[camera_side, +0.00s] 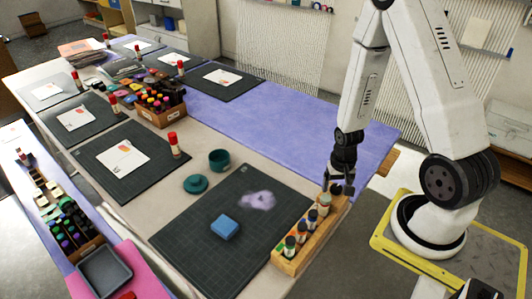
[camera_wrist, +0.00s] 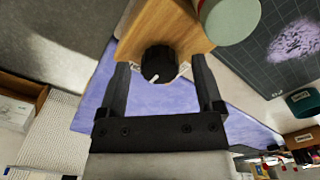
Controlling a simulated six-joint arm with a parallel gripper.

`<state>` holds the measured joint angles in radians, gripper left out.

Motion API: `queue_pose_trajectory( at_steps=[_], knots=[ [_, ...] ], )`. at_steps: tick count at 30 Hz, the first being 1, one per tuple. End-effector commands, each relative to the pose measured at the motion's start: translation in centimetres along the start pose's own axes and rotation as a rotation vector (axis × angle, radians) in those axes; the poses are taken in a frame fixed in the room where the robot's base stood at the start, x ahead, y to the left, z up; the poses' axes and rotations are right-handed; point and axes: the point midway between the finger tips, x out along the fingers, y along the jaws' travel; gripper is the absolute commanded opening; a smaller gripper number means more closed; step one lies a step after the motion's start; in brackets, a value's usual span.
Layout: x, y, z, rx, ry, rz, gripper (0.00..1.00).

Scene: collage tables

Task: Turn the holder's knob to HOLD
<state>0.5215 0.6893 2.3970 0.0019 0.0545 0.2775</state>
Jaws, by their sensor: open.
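The wooden holder (camera_side: 287,262) stands along the right edge of the near dark mat, with several small jars in it. In the wrist view its end face (camera_wrist: 180,25) carries a round black knob (camera_wrist: 158,66). The knob's short white mark points toward the bottom of that picture, slightly left. A pale label beside the knob is only partly visible, and I cannot read it. My gripper (camera_side: 341,188) is at the holder's far end. It is open, with one finger on each side of the knob; I cannot tell whether they touch it. The knob is hidden in the side view.
A pale-lidded jar (camera_wrist: 232,18) stands close above the knob's end. The purple table cover (camera_side: 290,120) is clear.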

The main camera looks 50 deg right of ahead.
Motion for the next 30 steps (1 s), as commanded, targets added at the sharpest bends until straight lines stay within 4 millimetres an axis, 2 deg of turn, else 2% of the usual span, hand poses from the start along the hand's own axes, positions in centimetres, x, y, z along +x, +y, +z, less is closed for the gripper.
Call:
queue_pose_trajectory(
  at_steps=[11, 30],
  knots=[
    [-1.7, 0.0, -0.1, 0.000, 0.002, -0.001, 0.84],
    [-7.0, 0.0, -0.1, 0.000, 0.003, -0.001, 0.84]
  ],
)
